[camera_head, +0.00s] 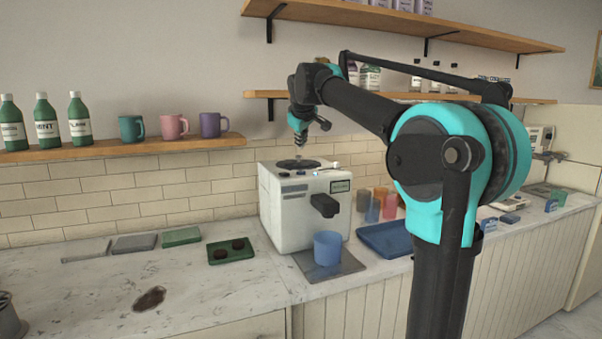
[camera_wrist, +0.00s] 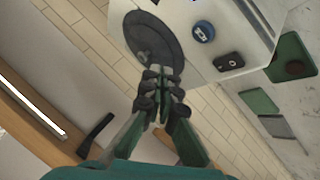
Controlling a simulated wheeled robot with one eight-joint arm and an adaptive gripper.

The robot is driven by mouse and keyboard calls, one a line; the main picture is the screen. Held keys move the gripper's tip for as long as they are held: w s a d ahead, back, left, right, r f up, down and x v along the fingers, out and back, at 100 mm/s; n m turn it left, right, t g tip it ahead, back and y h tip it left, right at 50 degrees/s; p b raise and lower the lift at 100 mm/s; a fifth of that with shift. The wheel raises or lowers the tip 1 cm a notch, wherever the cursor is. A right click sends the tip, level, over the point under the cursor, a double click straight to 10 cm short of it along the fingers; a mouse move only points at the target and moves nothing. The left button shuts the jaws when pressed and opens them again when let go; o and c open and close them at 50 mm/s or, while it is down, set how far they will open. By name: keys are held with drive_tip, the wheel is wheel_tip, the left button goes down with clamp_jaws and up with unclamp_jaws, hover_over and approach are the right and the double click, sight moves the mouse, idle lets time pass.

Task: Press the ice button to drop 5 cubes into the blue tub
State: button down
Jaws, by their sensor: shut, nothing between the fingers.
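The white ice machine (camera_head: 280,207) stands on the counter with a dark round lid (camera_head: 298,164) on top and a black spout (camera_head: 323,205) on its front. The blue tub (camera_head: 327,248) stands upright below the spout; its contents cannot be made out. My gripper (camera_head: 299,153) is shut and empty, pointing down above the machine's top. In the wrist view the closed fingertips (camera_wrist: 160,78) overlap the edge of the dark lid (camera_wrist: 153,40). A round blue button (camera_wrist: 203,31) and a black control (camera_wrist: 229,61) lie to their right, apart from them.
A blue tray (camera_head: 385,239) and colored cups (camera_head: 389,205) stand right of the machine. A green tray (camera_head: 230,250) with dark round items lies left. A shelf with mugs (camera_head: 172,126) and bottles (camera_head: 44,118) is on the wall. A dark stain (camera_head: 149,298) marks the counter.

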sight(301, 172)
drive_tip(key=shift+f, duration=3.2)
drive_tip(key=shift+f, duration=0.15)
drive_tip(key=shift+f, duration=0.25)
drive_tip(key=shift+f, duration=0.55)
drive_tip(key=shift+r, duration=1)
drive_tip(key=shift+r, duration=2.5)
